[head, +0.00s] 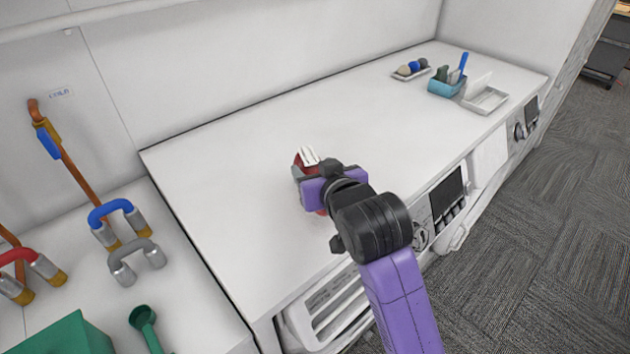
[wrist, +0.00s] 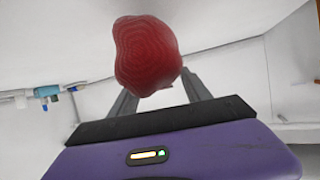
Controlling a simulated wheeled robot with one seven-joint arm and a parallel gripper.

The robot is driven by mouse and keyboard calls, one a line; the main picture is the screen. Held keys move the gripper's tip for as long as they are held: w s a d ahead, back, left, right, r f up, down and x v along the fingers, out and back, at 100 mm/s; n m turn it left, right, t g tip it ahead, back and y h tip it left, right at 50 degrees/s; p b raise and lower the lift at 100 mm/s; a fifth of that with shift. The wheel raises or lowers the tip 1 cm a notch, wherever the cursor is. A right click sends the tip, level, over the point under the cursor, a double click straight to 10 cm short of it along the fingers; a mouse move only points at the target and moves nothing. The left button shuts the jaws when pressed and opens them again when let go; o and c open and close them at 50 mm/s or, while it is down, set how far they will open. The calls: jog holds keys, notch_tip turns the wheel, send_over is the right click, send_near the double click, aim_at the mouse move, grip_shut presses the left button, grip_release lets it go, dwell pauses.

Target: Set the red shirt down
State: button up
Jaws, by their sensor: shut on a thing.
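The red shirt (wrist: 147,52) shows in the wrist view as a rounded, bunched red bundle with fine ridges, between the two grey fingers of my gripper (wrist: 158,88). The fingers are shut on it, and it hides their tips. In the head view, my purple and black gripper (head: 320,186) is over the white counter (head: 230,165), near its middle. Only small parts of the red shirt (head: 303,160) show there, past the purple gripper body. Most of it is hidden, and I cannot tell whether it touches the counter.
The counter around my gripper is clear. At its far right end stand a small tray with balls (head: 411,71), a blue holder (head: 446,87) and a white tray (head: 486,99). At left, a lower surface holds a blue handle (head: 112,208), a grey handle (head: 137,254) and a green box (head: 68,338).

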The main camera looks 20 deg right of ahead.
jog(key=shift+f, duration=1.7)
jog(key=o, duration=1.5)
jog(key=shift+f, duration=0.15)
jog(key=shift+s+r, duration=0.15)
jog(key=shift+r, duration=0.05)
jog(key=b+v, duration=0.1)
jog(key=v, duration=1)
jog(key=shift+s+a+r, duration=0.1)
jog(key=shift+s+r, duration=0.1)
jog(key=shift+s, duration=0.1)
